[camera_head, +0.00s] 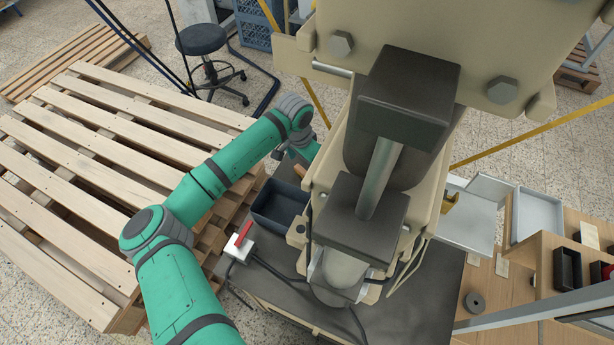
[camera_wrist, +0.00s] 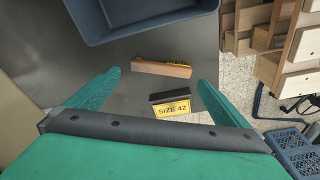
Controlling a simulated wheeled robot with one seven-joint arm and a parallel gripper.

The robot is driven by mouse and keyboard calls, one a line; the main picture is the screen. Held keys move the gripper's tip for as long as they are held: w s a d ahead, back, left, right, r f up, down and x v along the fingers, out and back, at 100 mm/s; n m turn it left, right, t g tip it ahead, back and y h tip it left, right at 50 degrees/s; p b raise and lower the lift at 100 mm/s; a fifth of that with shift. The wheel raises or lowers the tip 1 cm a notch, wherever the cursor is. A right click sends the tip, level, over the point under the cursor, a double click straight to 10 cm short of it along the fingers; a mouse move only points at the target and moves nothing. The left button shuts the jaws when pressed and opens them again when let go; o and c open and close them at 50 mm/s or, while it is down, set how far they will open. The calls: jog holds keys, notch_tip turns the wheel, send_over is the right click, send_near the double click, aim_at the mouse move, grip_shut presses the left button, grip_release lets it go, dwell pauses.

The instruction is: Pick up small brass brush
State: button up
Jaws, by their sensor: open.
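The small brush (camera_wrist: 162,69) has a wooden body with a strip of yellow bristles along its far edge. It lies on the dark tabletop in the wrist view. A small brown piece of what looks like it shows in the head view (camera_head: 299,171), beside the press. My gripper (camera_wrist: 159,78) is open and empty. In the wrist view its two green fingers stand to the left and right of the brush, apart from it. In the head view my gripper (camera_head: 304,152) is partly hidden behind the press.
A dark blue-grey bin (camera_wrist: 90,20) stands close beyond the brush. A "SIZE 42" sign (camera_wrist: 172,108) stands just nearer than the brush. The large press (camera_head: 330,170) is close to my arm's right. A wooden pallet stack (camera_head: 60,200) lies left. A red-handled switch (camera_head: 240,240) sits near the bin.

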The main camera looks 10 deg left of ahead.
aim_at(308, 176)
jog(key=f, duration=0.5)
jog(key=shift+w, duration=0.3)
jog(key=shift+c, duration=0.3)
jog(key=c, duration=0.8)
jog(key=shift+r, duration=0.1)
notch_tip(308, 176, up, 10)
jog(key=shift+f, duration=0.1)
jog(key=shift+o, duration=1.1)
